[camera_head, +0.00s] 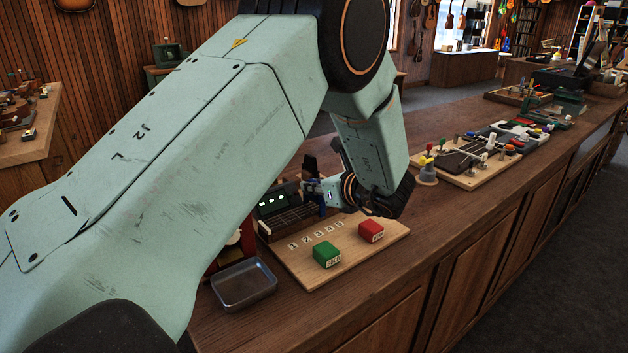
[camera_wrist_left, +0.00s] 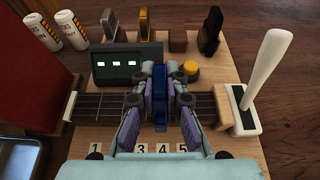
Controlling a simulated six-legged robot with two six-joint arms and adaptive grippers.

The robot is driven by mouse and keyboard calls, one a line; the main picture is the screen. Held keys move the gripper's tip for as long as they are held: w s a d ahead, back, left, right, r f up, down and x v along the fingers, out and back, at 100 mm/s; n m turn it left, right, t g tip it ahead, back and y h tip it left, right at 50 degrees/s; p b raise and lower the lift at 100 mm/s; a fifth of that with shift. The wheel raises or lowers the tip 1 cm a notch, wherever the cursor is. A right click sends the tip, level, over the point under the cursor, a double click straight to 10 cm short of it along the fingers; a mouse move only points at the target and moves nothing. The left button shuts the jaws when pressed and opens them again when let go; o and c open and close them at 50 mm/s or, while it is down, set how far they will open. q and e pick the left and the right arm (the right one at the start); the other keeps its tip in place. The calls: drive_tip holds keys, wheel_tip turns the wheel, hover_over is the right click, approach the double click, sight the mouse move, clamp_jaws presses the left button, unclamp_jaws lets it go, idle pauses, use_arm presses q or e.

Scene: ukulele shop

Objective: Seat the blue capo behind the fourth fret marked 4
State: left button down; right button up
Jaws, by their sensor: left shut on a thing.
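The blue capo (camera_wrist_left: 160,88) stands upright between the fingers of my left gripper (camera_wrist_left: 160,105), which is shut on it. In the left wrist view it is over the dark fretboard (camera_wrist_left: 98,106), roughly in line with the label 4 (camera_wrist_left: 162,149). Whether it touches the strings I cannot tell. The label 2 is hidden behind a finger. In the head view my left gripper (camera_head: 326,192) is at the fretboard (camera_head: 290,222), behind the number labels (camera_head: 316,235). My right gripper is not in view.
A dark display (camera_wrist_left: 115,63) with three lit marks, a yellow button (camera_wrist_left: 191,68) and several clamps stand behind the fretboard. A white lever (camera_wrist_left: 263,70) stands at right. Green (camera_head: 326,254) and red (camera_head: 371,231) blocks sit on the board's front. A metal tray (camera_head: 244,302) lies beside it.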

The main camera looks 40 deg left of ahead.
use_arm(q)
drive_tip(key=shift+f, duration=0.35)
drive_tip(key=shift+b, duration=0.8)
idle(0.9)
drive_tip(key=shift+f+b, duration=0.6)
idle(0.4)
drive_tip(key=c, duration=1.7)
unclamp_jaws()
